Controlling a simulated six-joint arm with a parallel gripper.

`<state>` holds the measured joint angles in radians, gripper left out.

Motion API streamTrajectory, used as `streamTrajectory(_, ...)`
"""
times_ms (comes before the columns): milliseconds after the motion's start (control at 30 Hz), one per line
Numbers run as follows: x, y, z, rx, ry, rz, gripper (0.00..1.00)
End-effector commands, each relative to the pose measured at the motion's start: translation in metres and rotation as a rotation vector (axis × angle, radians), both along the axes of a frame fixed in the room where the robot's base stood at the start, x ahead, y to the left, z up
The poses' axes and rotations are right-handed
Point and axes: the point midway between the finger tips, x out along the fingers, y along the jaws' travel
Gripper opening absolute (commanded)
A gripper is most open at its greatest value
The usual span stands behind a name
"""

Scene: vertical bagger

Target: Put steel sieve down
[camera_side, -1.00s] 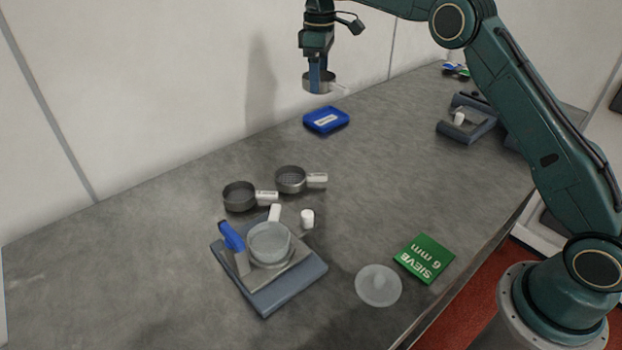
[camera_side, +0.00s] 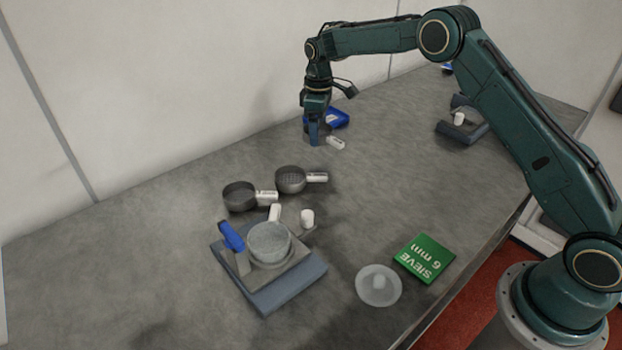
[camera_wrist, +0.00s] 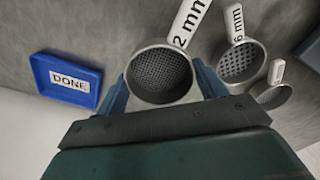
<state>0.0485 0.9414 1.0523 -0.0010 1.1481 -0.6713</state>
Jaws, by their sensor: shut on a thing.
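My gripper (camera_side: 314,144) is low over the table at the back, fingers pointing down, just in front of the blue tray. It is shut on a steel sieve, with a finger on either side of the round rim in the wrist view (camera_wrist: 160,76). This sieve has a fine mesh and a white handle marked 2 mm (camera_wrist: 188,22). In the side view the fingers hide most of the sieve; its white handle (camera_side: 336,143) sticks out to the right. It is at or close above the table; I cannot tell whether it touches.
A blue tray (camera_wrist: 68,80) marked DONE lies beside the held sieve. Two more sieves, one marked 6 mm (camera_wrist: 242,62) and a smaller-looking one (camera_wrist: 271,95), stand nearby. A stand (camera_side: 301,286) with a dish, a green card (camera_side: 424,259) and a clear lid (camera_side: 378,286) are nearer the front.

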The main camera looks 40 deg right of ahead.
Motion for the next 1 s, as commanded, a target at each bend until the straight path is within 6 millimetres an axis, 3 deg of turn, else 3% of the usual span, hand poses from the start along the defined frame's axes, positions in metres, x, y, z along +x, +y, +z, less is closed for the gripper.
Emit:
streamTrajectory(100, 0.0, 0.0, -0.01, 0.0, 0.0, 0.0, 0.43)
streamTrajectory(433, 0.0, 0.0, -0.018, 0.0, 0.0, 0.0, 0.43)
streamTrajectory(800, 0.0, 0.0, -0.054, 0.0, 0.001, 0.0, 0.43)
streamTrajectory(1000, 0.0, 0.0, -0.056, 0.0, -0.001, 0.0, 0.43)
